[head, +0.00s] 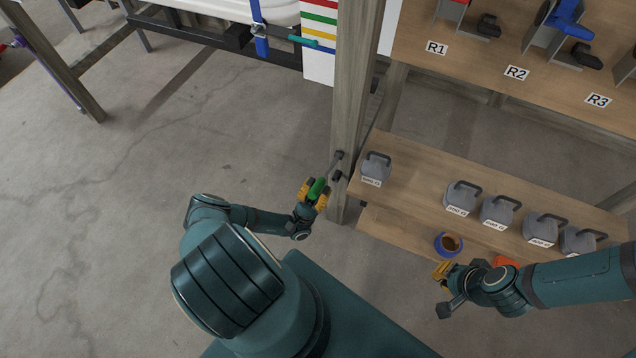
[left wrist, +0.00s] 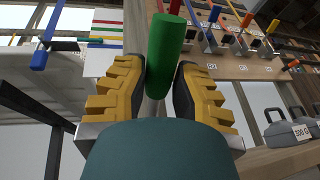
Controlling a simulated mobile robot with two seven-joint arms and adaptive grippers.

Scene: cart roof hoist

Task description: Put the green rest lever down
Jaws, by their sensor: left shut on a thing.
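The green rest lever (head: 316,189) has a green cylindrical grip on a grey rod that runs to a dark fitting on the wooden post (head: 352,110). My left gripper (head: 314,192) is shut on the green grip. In the left wrist view the green grip (left wrist: 166,50) stands between the two yellow-padded fingers of my left gripper (left wrist: 158,90), its round end sticking out past them. My right gripper (head: 442,270) is at the lower right, apart from the lever; its fingers are small and partly turned away, so its opening is unclear.
A wooden shelf (head: 408,170) right of the post bears several grey handled weights, the nearest one (head: 376,168) close to the post. A blue ring-shaped thing (head: 448,244) is near my right gripper. An upper board (head: 480,60) carries labels R1 to R3. Open concrete floor (head: 200,130) lies left.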

